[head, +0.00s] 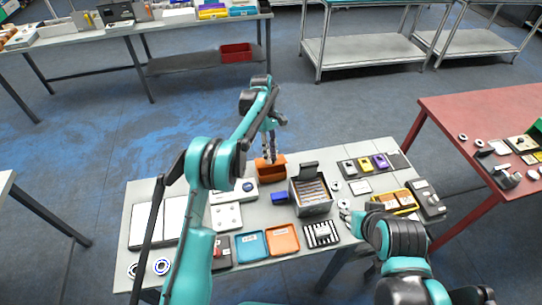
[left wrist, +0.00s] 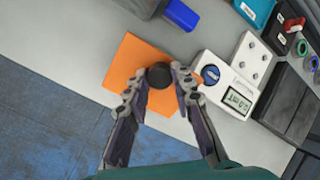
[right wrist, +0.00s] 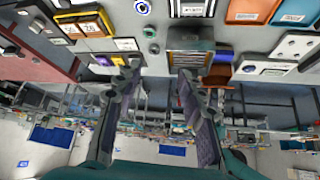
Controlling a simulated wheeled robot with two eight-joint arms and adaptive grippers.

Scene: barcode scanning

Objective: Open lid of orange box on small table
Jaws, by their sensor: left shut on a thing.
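The orange box (head: 271,172) stands near the far edge of the small grey table (head: 336,250), in the middle of the head view. In the left wrist view its flat orange lid (left wrist: 124,70) shows from above, with a round black knob (left wrist: 159,76) on top. My left gripper (left wrist: 160,74) is shut on the knob, one finger on each side; it comes down over the box in the head view (head: 270,152). I cannot tell whether the lid is lifted at all. My right gripper (right wrist: 158,76) is open and empty, near the table's front right part.
Teal (head: 250,245) and orange trays (head: 282,239) lie nearer the front. A red table (head: 490,120) stands at right.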

